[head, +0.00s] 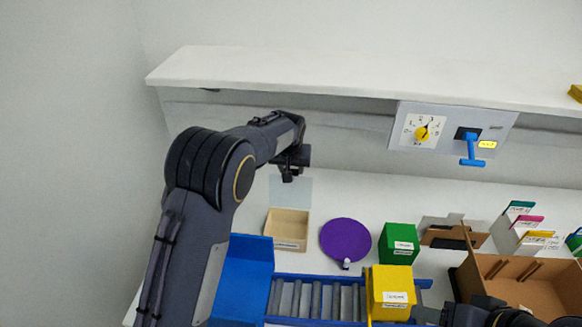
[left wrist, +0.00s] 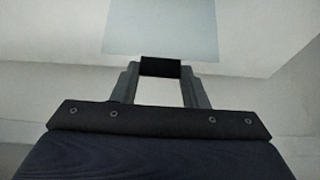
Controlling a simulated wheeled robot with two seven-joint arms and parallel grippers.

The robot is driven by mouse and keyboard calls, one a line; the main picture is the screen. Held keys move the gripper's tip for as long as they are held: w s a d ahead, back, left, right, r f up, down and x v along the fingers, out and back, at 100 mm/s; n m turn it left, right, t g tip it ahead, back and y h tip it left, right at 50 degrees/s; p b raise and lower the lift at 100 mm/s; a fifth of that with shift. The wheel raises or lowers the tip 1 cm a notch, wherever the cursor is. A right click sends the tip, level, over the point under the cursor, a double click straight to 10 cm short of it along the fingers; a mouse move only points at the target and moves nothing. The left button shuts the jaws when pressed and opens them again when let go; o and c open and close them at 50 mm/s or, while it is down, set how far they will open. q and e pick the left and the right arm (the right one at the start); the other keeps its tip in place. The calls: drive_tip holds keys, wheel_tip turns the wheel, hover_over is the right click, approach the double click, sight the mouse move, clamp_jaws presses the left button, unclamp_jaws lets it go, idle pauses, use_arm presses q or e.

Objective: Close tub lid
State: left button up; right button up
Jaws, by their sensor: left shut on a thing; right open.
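An open beige tub (head: 288,228) with a label on its front stands on the white table. A pale, see-through square lid (head: 290,193) shows directly behind it, and also fills the top of the left wrist view (left wrist: 160,28). My left gripper (head: 288,176) is at the lid's far edge. In the left wrist view its fingers (left wrist: 160,68) are shut on a dark strip at the lid's edge, which looks like its handle. My right gripper (head: 432,315) is open at the bottom right, beside a yellow box (head: 391,285), partly cut off by the frame.
A purple disc (head: 345,240) and a green box (head: 399,243) stand right of the tub. A cardboard box (head: 520,285) is at right. A switch panel (head: 453,130) hangs under the shelf (head: 340,78).

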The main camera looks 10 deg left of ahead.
use_arm(q)
drive_tip(key=shift+s+f+b, duration=0.15)
drive_tip(key=shift+b, duration=0.4)
clamp_jaws()
drive_tip(key=s+t+b, duration=0.2)
drive_tip(key=s+b, duration=0.7)
drive_tip(key=b, duration=0.3)
drive_tip(key=shift+f+t, duration=0.35)
drive_tip(key=shift+t, duration=0.05)
drive_tip(key=o, duration=1.3)
unclamp_jaws()
drive_tip(key=shift+w, duration=0.1)
drive_tip(key=shift+r, duration=0.1)
